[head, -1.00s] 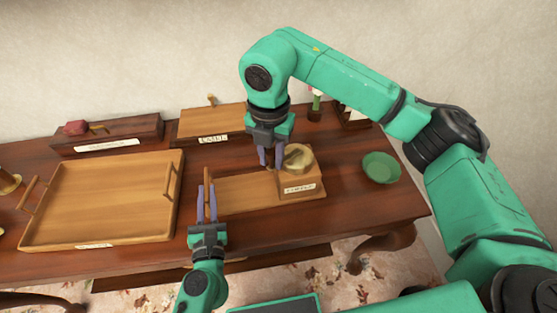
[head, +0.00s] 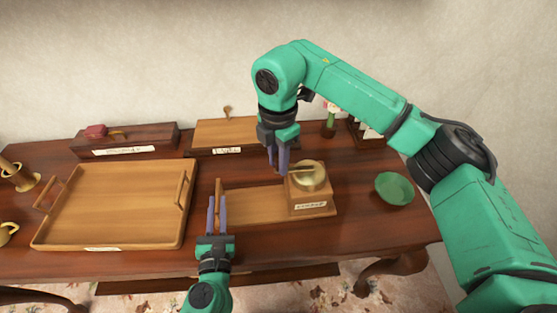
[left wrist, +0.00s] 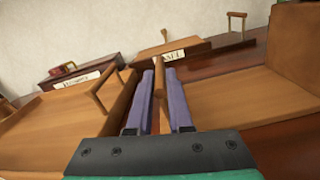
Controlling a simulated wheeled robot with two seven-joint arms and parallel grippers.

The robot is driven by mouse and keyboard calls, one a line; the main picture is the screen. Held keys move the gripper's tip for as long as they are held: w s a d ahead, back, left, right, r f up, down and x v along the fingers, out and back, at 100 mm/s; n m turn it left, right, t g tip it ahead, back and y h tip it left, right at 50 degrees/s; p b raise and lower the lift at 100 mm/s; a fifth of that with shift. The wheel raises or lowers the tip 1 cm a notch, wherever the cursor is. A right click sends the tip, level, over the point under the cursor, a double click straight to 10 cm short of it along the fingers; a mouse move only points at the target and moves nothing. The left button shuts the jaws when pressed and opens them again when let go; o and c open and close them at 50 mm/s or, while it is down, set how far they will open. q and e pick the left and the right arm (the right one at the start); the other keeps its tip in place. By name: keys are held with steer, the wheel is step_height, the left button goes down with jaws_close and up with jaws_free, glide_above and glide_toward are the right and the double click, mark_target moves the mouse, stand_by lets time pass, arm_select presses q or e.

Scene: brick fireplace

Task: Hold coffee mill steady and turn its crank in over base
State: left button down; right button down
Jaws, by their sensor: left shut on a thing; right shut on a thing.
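The coffee mill has a long wooden base (head: 254,204), a square box (head: 310,204) at its right end and a brass dome (head: 310,180) on top. Its crank (head: 300,170) points left from the dome. My right gripper (head: 279,170) is shut on the crank's outer end, just left of the dome and above the base; its fingers hide the grip. My left gripper (head: 217,203) is shut on the upright wooden piece at the base's left end. In the left wrist view the fingers (left wrist: 162,92) stand either side of it, and the base (left wrist: 236,100) runs right.
A wooden tray (head: 50,244) with handles lies close left of my left gripper. A labelled salt box (head: 227,150) and a dark labelled box (head: 125,152) stand behind. A green bowl (head: 394,188) is right of the mill.

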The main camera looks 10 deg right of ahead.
steer(key=c, duration=0.7)
jaws_free()
steer(key=shift+o, duration=0.2)
step_height(320, 180, up, 12)
arm_select(q)
steer(key=c, duration=0.8)
jaws_free()
steer(key=shift+o, duration=0.2)
